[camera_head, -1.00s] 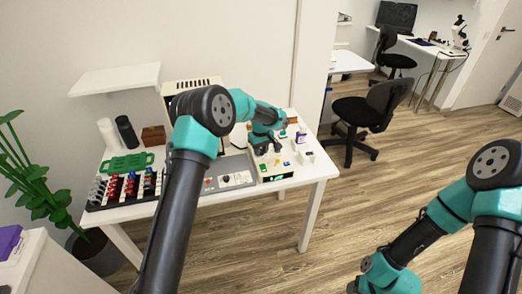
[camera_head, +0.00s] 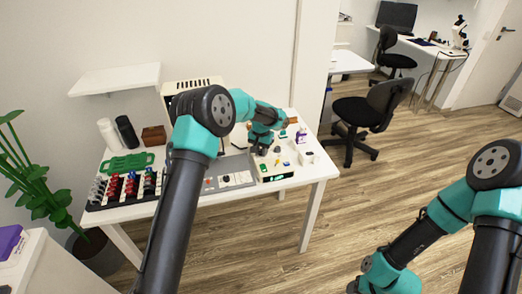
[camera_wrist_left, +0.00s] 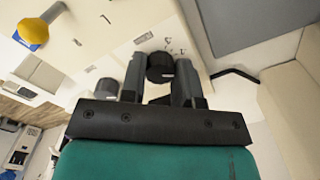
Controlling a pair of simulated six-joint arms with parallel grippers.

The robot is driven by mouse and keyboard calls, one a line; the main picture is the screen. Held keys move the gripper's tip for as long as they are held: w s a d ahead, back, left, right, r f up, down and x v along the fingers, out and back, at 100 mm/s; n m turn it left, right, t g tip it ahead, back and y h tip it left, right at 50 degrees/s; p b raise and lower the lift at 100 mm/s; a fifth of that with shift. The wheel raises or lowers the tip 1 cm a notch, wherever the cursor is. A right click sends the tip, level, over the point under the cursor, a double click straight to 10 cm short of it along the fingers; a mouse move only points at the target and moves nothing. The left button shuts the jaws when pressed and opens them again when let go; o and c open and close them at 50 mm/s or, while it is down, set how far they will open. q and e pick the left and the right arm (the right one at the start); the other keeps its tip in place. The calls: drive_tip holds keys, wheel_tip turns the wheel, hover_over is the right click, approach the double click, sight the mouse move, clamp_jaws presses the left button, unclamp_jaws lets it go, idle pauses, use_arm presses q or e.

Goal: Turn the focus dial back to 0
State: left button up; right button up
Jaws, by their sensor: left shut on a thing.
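A black round dial (camera_wrist_left: 160,67) shows in the left wrist view on a pale panel (camera_wrist_left: 120,50), with small tick marks beside it. My left gripper (camera_wrist_left: 158,72) has one finger on each side of the dial and is shut on it. The dial is hidden there by the gripper. I cannot read the dial's setting. My right arm is at the lower right of the head view; its gripper is out of the picture.
A purple item (camera_head: 301,136) stands right.

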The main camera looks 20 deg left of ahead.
use_arm(q)
drive_tip(key=m, duration=0.6)
drive_tip(key=shift+m, duration=0.3)
drive_tip(key=m, duration=0.5)
drive_tip(key=shift+w+r+m, duration=0.1)
drive_tip(key=shift+m, duration=0.2)
drive_tip(key=o, duration=0.9)
drive_tip(key=shift+o, duration=0.2)
wheel_tip(320, 180, up, 17)
drive_tip(key=shift+r, duration=0.15)
